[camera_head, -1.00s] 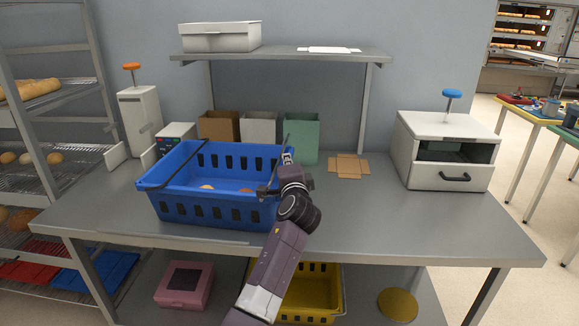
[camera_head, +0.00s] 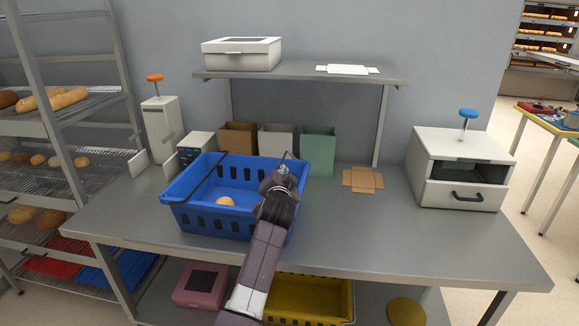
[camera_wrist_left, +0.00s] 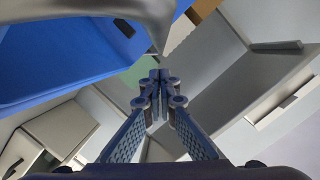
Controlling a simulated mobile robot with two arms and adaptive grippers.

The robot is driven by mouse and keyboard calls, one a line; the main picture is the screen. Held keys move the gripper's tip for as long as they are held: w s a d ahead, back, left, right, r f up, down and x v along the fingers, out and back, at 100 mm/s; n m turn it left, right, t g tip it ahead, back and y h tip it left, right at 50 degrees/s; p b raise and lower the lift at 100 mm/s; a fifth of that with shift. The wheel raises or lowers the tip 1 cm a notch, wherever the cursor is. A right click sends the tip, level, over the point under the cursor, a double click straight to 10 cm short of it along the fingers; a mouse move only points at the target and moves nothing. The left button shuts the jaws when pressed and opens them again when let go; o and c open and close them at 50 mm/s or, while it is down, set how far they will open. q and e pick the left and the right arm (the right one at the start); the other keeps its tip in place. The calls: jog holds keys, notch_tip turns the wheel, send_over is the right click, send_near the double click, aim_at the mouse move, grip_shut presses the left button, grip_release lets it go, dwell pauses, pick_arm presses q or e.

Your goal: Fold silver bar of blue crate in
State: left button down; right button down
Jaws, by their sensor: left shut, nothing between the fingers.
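The blue crate (camera_head: 212,222) stands on the grey worktable with a bread roll (camera_head: 226,201) inside. One bar (camera_head: 199,178) lies across its left side, looking dark. A thin bar (camera_head: 290,156) shows at the right end, partly hidden behind my left gripper (camera_head: 283,170). The gripper is over the crate's right rim, close to this bar; contact cannot be told. In the left wrist view, a silver bar (camera_wrist_left: 105,10) curves close across the top, beside the blue crate wall (camera_wrist_left: 50,55). My left gripper's fingers (camera_wrist_left: 158,78) are together and empty. My right gripper is not in view.
Brown, white and green bins (camera_head: 318,150) stand behind the crate. Flat cardboard (camera_head: 363,180) lies to the right, then a white drawer box (camera_head: 458,170). A shelf (camera_head: 300,71) hangs above. The table's right front is clear.

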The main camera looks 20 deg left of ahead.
pick_arm(q)
jog(key=a+n+p, duration=0.1)
jog(key=n+h, duration=0.1)
jog(key=a+n+p, duration=0.1)
jog(key=shift+s+a+f+n+p, duration=0.3)
jog(key=shift+s+a+f, duration=0.05)
jog(key=shift+f, duration=0.05)
jog(key=shift+s+a+f+n+h+p, duration=0.2)
jog(key=shift+a+f+n+h+p, duration=0.2)
jog(key=shift+a+f+n+h, duration=0.65)
jog(key=shift+d+f+n+y, duration=0.15)
jog(key=shift+n+y, duration=0.1)
